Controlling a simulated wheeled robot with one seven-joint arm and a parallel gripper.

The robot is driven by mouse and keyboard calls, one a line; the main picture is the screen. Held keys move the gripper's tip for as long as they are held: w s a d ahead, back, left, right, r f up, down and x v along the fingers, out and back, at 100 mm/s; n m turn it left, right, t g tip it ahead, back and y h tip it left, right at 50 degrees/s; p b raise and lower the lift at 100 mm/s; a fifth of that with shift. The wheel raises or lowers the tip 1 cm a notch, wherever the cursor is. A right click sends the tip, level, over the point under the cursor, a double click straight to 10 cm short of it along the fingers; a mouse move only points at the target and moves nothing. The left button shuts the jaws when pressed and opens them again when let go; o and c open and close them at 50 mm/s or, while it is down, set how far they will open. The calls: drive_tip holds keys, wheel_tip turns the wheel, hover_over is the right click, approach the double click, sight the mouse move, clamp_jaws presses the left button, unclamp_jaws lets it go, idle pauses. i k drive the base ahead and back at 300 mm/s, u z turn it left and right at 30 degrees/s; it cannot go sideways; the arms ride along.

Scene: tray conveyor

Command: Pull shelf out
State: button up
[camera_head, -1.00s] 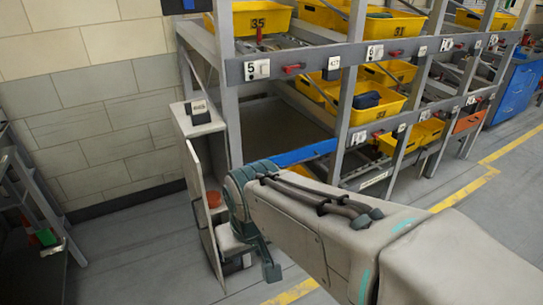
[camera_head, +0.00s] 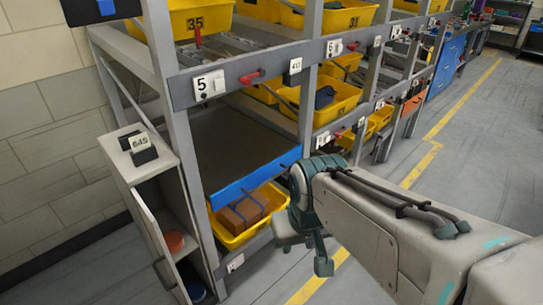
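The shelf (camera_head: 225,145) is a dark flat panel in the left bay of the grey rack, under the label 5. Its blue front edge (camera_head: 257,181) faces me and looks roughly level with the rack's front. My gripper (camera_head: 322,262) hangs at the end of my arm, right of the blue edge and apart from it in the picture. Its fingers are small and partly hidden by the arm, so I cannot tell whether they are open. Nothing is visible in it.
A yellow bin (camera_head: 235,238) with a brown box (camera_head: 243,211) sits below the shelf. A narrow grey cabinet (camera_head: 155,172) with its door open stands left of the rack. Yellow bins (camera_head: 328,103) fill the bays to the right. The floor aisle at right is clear.

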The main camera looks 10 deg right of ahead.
sight(235, 154)
drive_tip(key=i, duration=0.8)
drive_tip(key=z, duration=0.2)
